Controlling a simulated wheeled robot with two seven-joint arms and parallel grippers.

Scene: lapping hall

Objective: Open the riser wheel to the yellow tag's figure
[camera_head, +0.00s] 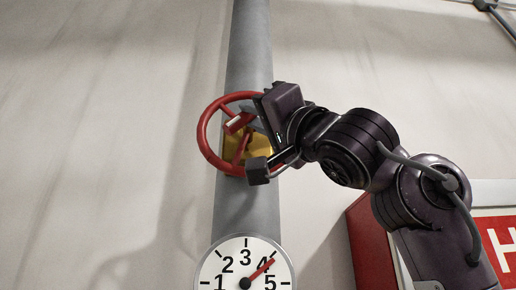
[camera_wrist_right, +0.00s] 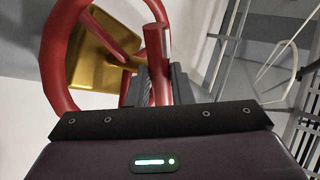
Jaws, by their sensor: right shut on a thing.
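The red riser wheel (camera_head: 202,136) is mounted on a vertical grey pipe (camera_head: 250,50). A red peg handle (camera_wrist_right: 156,50) stands out from the wheel in the right wrist view. My right gripper (camera_head: 248,116) is shut on this handle, at the wheel's upper part in the head view. A yellow-gold block (camera_head: 261,143) sits behind the wheel, partly covered; I see no figure on it. A round white gauge (camera_head: 225,277) is below, cut off by the frame. Its red needle points just past 4, toward 5. My left gripper is out of view.
A red box (camera_head: 364,240) and a red sign with a white letter H (camera_head: 500,240) are at the lower right, partly behind my right arm. The pale wall left of the pipe is clear. Grey metal railings (camera_wrist_right: 235,45) show in the right wrist view.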

